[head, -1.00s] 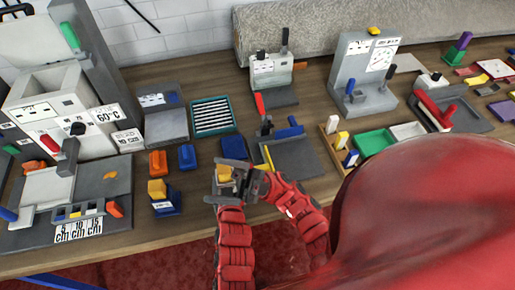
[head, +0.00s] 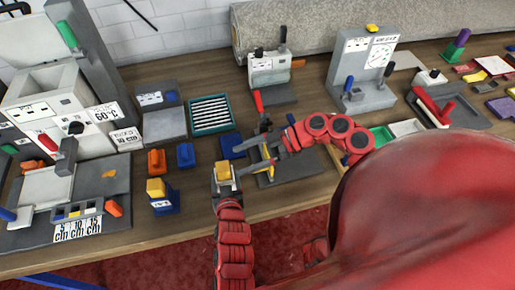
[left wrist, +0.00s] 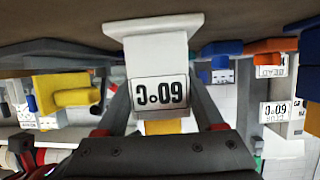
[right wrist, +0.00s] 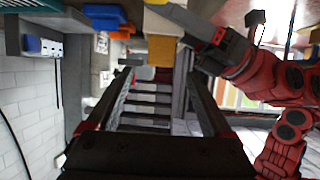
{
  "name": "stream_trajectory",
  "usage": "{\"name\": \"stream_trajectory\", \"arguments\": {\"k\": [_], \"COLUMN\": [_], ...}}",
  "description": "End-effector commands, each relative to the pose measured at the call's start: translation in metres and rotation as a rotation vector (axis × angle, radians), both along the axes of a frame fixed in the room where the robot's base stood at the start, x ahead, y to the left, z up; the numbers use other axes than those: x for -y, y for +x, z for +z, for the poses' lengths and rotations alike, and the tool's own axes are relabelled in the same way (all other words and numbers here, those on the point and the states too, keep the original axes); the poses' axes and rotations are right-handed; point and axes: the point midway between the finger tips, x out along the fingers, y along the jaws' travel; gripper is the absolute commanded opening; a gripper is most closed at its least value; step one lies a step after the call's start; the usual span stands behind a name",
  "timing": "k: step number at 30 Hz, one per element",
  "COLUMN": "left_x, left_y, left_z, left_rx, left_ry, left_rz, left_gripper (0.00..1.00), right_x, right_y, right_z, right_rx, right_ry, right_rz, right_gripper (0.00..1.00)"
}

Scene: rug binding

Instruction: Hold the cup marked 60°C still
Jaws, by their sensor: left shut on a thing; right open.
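The cup marked 60°C (left wrist: 158,62) is a white block-like cup with a yellow top, upside down in the left wrist view. In the head view the yellow top of the cup (head: 223,172) shows near the table's front edge. My left gripper (head: 226,187) is shut on the cup, a finger on each side. The cup's base is close to the tabletop; I cannot tell whether it touches. My right gripper (head: 240,158) is open and empty just behind and right of the cup. In the right wrist view the cup's yellow part (right wrist: 162,50) shows beyond its fingertips.
A grey machine with a 60°C sign (head: 105,113) stands at the left. Orange (head: 156,161) and blue (head: 186,156) blocks and a blue holder with a yellow block (head: 163,198) are left of the cup. A grey tray (head: 290,167) lies to the right.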

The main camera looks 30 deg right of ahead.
Motion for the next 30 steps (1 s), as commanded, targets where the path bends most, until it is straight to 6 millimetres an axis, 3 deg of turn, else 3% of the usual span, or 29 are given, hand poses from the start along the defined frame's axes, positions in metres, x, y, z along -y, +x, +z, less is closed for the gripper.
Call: {"name": "stream_trajectory", "arguments": {"k": [3,9,23,30], "left_x": [0.000,0.000,0.000,0.000], "left_y": [0.000,0.000,0.000,0.000], "left_z": [0.000,0.000,0.000,0.000], "left_rx": [0.000,0.000,0.000,0.000], "left_ry": [0.000,0.000,0.000,0.000], "left_rz": [0.000,0.000,0.001,0.001], "left_gripper": [0.17,0.17,0.17,0.17], "right_x": [-0.023,-0.050,-0.061,-0.061], "right_y": [0.007,0.017,0.022,0.022], "right_z": [-0.010,-0.021,-0.026,-0.026], "right_rx": [0.001,0.002,0.003,0.003], "right_ry": [0.002,0.002,0.001,0.001], "right_rz": [0.006,0.005,0.000,0.000], "right_gripper": [0.85,0.85,0.85,0.44]}}
